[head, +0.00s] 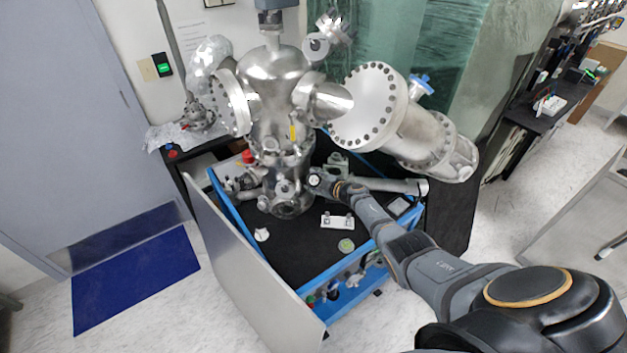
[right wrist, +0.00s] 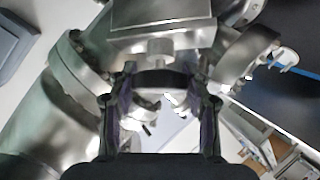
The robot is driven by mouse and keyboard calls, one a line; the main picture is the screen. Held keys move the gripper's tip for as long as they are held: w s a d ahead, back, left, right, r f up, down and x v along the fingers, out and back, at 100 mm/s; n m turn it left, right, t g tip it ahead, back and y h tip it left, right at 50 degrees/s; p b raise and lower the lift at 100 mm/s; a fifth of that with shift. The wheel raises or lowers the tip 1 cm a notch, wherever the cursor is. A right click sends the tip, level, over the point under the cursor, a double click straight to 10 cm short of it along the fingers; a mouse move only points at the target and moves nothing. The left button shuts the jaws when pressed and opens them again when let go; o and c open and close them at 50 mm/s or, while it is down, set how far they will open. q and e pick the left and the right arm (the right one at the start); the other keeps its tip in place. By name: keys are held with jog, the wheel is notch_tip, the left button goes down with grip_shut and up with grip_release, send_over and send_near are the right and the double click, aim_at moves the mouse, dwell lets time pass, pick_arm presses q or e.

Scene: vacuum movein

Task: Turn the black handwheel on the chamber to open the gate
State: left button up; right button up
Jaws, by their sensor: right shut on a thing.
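The steel vacuum chamber (head: 272,85) stands on a black-topped cart in the middle of the head view. My right arm reaches in from the lower right, and its gripper (head: 320,181) is at the chamber's lower right side. In the right wrist view my right gripper (right wrist: 160,84) has a finger on each side of the black handwheel (right wrist: 162,79) and is shut on it. The handwheel shows as a dark curved rim in front of a steel block (right wrist: 162,38). In the head view my gripper and arm hide it. My left gripper is not in view.
The black cart top (head: 285,255) has a blue frame and holds a small white bracket (head: 338,221). A large flanged steel port (head: 370,108) overhangs my right forearm.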

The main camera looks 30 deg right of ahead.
dwell(0.3)
jog(key=o, duration=1.2)
jog(key=shift+s, duration=0.1)
jog(key=shift+s+d, duration=0.15)
jog(key=shift+s, duration=0.1)
jog(key=v, duration=1.1)
jog(key=shift+s+r, duration=0.1)
jog(key=shift+r, duration=0.1)
